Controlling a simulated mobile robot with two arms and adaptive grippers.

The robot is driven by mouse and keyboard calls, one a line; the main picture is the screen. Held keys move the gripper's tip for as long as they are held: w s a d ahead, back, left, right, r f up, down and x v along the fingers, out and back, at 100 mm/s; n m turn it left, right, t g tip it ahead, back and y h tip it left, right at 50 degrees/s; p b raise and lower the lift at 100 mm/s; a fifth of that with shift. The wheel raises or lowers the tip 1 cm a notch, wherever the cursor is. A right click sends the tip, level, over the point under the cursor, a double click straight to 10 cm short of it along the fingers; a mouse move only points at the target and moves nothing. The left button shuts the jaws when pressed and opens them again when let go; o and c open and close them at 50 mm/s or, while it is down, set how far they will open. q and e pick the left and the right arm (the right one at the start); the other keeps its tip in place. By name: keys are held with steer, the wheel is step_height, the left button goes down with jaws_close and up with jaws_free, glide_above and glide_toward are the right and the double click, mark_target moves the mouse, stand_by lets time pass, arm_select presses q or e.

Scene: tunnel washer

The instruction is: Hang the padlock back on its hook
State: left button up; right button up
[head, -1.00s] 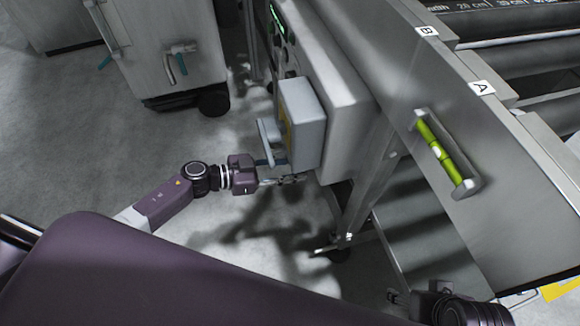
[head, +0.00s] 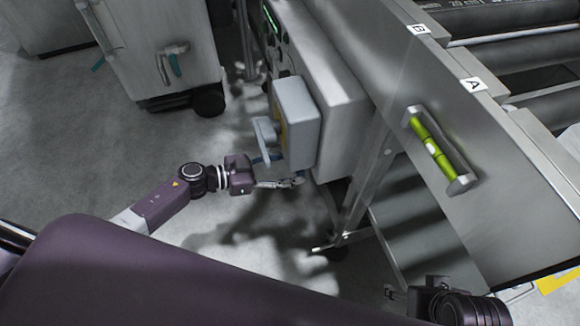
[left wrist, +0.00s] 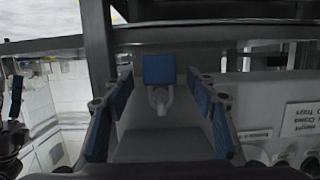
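My left gripper (head: 281,172) is low beside the grey switch box (head: 296,115) in the head view. In the left wrist view, its blue-padded fingers (left wrist: 160,82) are spread wide on both sides. A small blue block with a pale grey loop, seemingly the padlock (left wrist: 158,70), shows between the fingers, with a gap to each pad. The loop is on its lower side in this view, where the wall signs appear upside down. I cannot make out the hook, or whether the loop is around it. My right gripper (head: 396,293) is at the bottom right, its fingers unclear.
The switch box has a grey lever (head: 265,134) on its left side and sits on a larger grey cabinet (head: 340,90). A steel frame leg (head: 340,215) stands to the right. A green level (head: 437,148) is on the conveyor side. Open floor lies left.

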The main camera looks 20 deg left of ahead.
arm_select(q)
steer(key=v, duration=1.2)
